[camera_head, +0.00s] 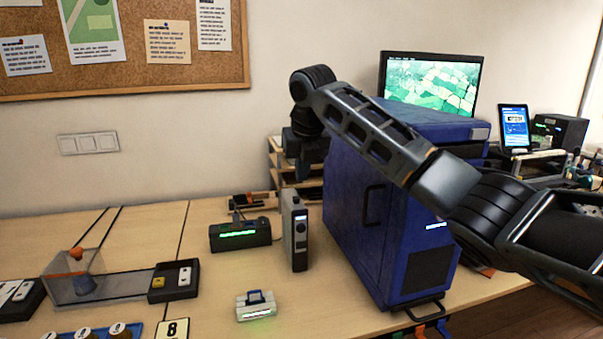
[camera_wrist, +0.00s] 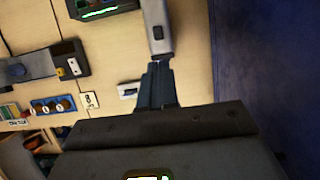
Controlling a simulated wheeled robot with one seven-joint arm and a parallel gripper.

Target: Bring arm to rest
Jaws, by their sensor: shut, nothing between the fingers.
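My gripper (camera_wrist: 157,88) shows in the wrist view as two dark fingers pressed together with nothing between them. The fingertips point toward a grey upright box (camera_wrist: 157,28); whether they touch it cannot be told. In the head view my arm reaches from the lower right across the front of a blue cabinet (camera_head: 365,215), rises to a black joint at the upper middle and bends down there. The fingers cannot be made out in the head view. The grey upright box (camera_head: 295,232) stands on the desk left of the cabinet.
A black box with a green display (camera_head: 240,235) and a small white box (camera_head: 256,306) stand on the desk. A clear tray (camera_head: 85,278) and a switch block (camera_head: 173,280) are at left. A monitor (camera_head: 431,82) stands behind the cabinet. Bare desk (camera_head: 335,312) shows in front.

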